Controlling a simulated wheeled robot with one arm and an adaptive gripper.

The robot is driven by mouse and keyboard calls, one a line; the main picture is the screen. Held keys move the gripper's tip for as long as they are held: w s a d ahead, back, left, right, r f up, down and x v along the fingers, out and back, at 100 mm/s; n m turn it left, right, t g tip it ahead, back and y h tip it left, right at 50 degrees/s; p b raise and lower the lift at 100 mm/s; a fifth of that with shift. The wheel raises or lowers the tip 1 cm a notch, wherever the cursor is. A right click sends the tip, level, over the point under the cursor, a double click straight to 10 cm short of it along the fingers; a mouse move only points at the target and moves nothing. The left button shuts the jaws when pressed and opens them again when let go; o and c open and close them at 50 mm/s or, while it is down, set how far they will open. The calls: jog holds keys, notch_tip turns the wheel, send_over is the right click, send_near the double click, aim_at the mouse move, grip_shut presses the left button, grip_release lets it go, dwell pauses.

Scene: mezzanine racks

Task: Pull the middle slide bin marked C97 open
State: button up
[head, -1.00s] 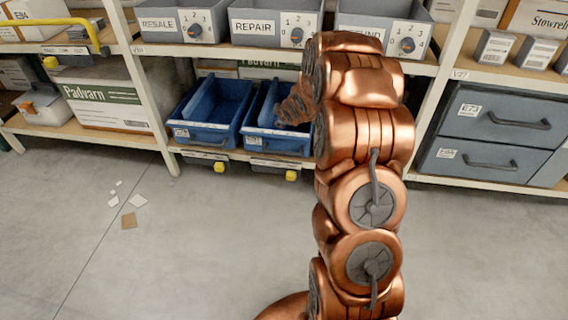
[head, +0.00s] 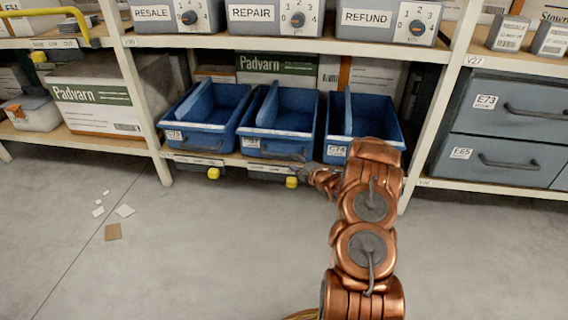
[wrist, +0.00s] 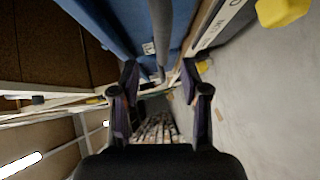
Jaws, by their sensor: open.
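Three blue slide bins stand on the lower shelf. The middle bin (head: 285,128) has a white label (head: 252,143) too small to read surely, and a grey handle (head: 285,156) low on its front. My gripper (head: 303,171) is at the right end of this handle, small and partly hidden by my arm in the head view. In the wrist view my gripper (wrist: 160,82) is open, and a grey handle bar (wrist: 158,40) runs in between its two fingers, close to the blue bin front (wrist: 98,22). I cannot tell whether either finger touches the bar.
The left blue bin (head: 203,120) and right blue bin (head: 362,118) flank the middle one. Yellow knobs (head: 292,182) stick out under the shelf edge. Grey drawers (head: 510,125) stand at right. Paper scraps (head: 124,211) lie on the otherwise clear floor at left.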

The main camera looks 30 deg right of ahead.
aim_at(285, 157)
jog(key=w, duration=0.2)
jog(key=w+f+b, duration=0.1)
jog(key=w, duration=0.1)
jog(key=w+b, duration=0.1)
jog(key=w, duration=0.1)
jog(key=shift+a+f, duration=0.3)
jog(key=shift+f, duration=0.05)
jog(key=shift+w+r+b, duration=0.1)
jog(key=shift+w+b, duration=0.35)
jog(key=shift+w, duration=0.35)
jog(key=shift+c, duration=0.4)
grip_shut()
